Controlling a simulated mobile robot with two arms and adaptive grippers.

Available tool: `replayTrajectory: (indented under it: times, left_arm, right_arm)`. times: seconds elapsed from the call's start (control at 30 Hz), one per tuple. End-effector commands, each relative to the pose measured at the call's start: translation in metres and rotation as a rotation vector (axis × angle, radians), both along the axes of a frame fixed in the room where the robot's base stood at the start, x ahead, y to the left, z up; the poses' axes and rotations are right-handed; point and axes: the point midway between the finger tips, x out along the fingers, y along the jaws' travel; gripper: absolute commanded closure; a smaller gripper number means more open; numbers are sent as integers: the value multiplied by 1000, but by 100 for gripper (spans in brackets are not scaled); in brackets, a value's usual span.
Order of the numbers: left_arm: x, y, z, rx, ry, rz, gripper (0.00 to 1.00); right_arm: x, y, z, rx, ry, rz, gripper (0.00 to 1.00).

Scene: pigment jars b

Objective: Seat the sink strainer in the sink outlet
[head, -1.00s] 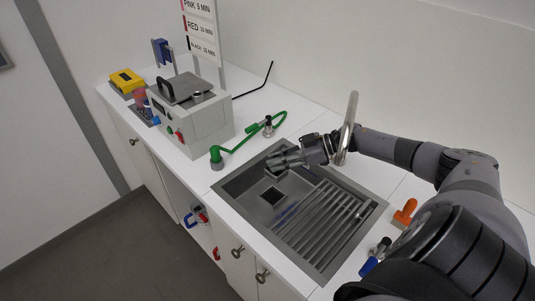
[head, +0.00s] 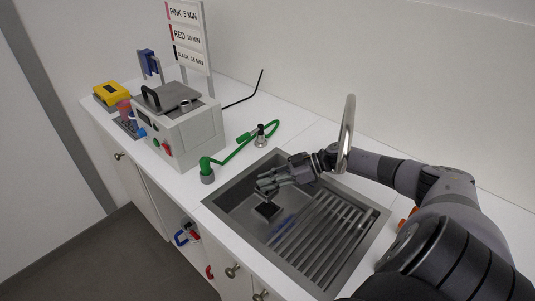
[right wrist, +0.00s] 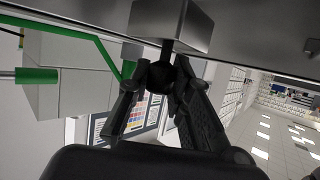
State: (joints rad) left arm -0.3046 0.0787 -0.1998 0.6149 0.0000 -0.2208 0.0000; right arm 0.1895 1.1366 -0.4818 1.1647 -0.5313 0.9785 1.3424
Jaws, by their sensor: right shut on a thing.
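The sink strainer shows in the right wrist view as a grey block (right wrist: 172,22) with a short stem and a dark round knob (right wrist: 160,75). My right gripper (right wrist: 158,88) is shut on that knob. In the head view my right gripper (head: 266,188) is low over the sink basin, just behind the dark square sink outlet (head: 267,210). The strainer is hard to make out there, and I cannot tell whether it touches the outlet. My left gripper is not in view.
The sink (head: 222,207) has a ribbed drainer (head: 325,232) on its right side. A curved metal tap (head: 347,135) rises close to my right arm. A green hose (head: 238,150) lies left of the sink, near a grey-white machine (head: 185,135).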

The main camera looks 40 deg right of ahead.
Motion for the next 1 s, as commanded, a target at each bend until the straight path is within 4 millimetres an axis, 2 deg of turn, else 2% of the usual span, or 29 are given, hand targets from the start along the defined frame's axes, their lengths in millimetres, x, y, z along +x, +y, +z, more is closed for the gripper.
replayTrajectory:
  times: [0.2, 0.53, 1.0]
  left_arm:
    - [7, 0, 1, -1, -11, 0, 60]
    - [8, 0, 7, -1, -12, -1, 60]
    - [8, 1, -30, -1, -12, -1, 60]
  right_arm:
    - [0, 0, 0, 0, -1, 0, 100]
    - [-2, -2, 3, -2, 4, -1, 100]
    - [-1, -1, -44, -1, 2, 0, 100]
